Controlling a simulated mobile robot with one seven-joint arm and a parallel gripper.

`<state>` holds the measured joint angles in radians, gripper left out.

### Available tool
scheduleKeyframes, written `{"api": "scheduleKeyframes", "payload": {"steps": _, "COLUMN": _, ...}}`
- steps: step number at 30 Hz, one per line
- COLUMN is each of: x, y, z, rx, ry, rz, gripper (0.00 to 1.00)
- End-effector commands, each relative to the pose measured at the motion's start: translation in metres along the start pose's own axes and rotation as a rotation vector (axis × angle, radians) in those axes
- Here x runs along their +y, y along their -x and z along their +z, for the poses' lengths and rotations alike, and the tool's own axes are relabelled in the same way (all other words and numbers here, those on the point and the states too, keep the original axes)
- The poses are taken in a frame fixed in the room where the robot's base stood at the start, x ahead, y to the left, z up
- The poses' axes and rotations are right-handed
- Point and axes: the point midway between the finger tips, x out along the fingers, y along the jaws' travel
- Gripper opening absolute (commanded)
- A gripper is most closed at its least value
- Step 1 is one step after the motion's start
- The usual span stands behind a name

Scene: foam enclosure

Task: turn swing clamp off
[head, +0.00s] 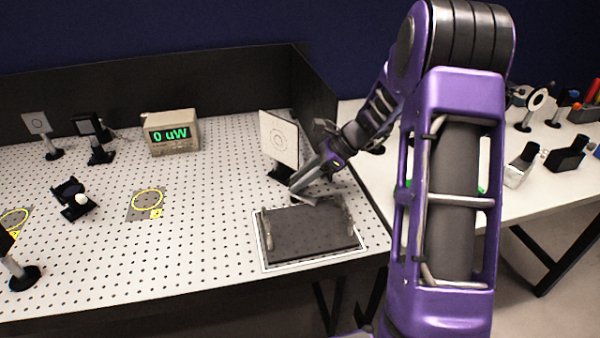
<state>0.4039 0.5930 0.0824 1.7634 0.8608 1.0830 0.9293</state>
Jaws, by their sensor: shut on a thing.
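A dark grey rectangular plate (305,238) lies inside a white-bordered outline at the front right of the perforated table. Small upright metal clamp parts stand at its left edge (267,228) and right edge (349,214). My gripper (301,196) reaches down from the upper right to the plate's back edge. It is shut on a small grey metal part there, which appears to be the swing clamp. The fingers and wrist hide much of this part, so its exact angle cannot be told.
A white target card (279,136) stands just behind my gripper. A power meter (172,133) reading "0 uW" stands further back left. Posts and yellow-ringed spots (147,204) lie left. A dark wall (316,95) bounds the table's right rear. A side table (480,192) holds several parts.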

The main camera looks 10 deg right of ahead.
Motion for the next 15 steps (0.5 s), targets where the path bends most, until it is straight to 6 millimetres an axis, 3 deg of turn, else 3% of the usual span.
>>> {"api": "scheduleKeyframes", "payload": {"steps": 15, "x": -0.0007, "y": -0.0007, "z": 0.0008, "rx": -0.001, "ry": 0.039, "rz": 0.038, "gripper": 0.0}}
